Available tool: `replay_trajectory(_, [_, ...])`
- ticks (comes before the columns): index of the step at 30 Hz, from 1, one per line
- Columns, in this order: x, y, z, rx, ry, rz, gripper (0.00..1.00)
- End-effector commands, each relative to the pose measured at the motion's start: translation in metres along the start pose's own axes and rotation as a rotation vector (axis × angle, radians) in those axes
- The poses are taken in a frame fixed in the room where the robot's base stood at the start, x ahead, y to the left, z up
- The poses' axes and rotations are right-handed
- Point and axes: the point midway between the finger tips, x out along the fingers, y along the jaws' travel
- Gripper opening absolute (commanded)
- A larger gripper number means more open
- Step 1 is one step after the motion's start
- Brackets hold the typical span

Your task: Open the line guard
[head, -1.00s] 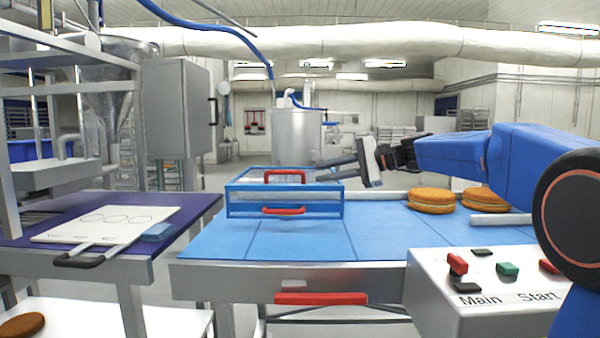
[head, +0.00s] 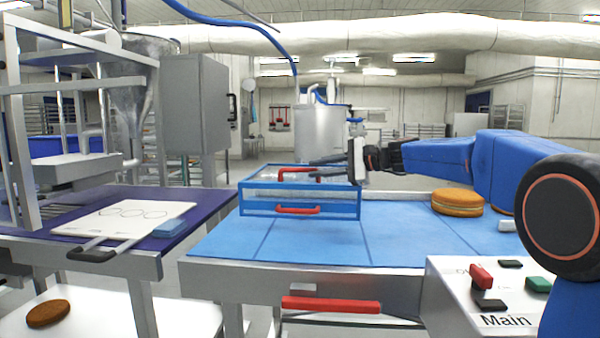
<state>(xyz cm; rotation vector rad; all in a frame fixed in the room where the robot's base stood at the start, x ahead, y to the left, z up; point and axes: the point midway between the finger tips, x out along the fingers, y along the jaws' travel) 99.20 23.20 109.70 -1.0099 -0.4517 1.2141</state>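The line guard (head: 250,208) is a clear box with a blue frame on the blue line surface. It looks shut, with one red handle (head: 298,209) on its front and another red handle (head: 281,170) on its top. My gripper (head: 313,169) comes in from the right above the guard, fingers pointing left. The fingers look parted, and their tips are close to the top handle's right end. I cannot tell whether they touch it. Nothing shows between them.
Filled rounds (head: 458,197) sit on the blue surface to the right. A control box (head: 450,290) with buttons stands at front right. A red bar handle (head: 330,305) is on the table's front. At left, a purple table (head: 200,213) holds a white board (head: 130,210).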

Motion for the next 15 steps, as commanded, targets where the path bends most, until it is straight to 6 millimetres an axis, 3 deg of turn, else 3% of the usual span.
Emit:
replay_trajectory(7, [0.042, 0.001, 0.000, 0.001, -0.002, 0.001, 0.20])
replay_trajectory(15, [0.064, 0.001, 0.000, 0.001, 0.000, 0.001, 0.20])
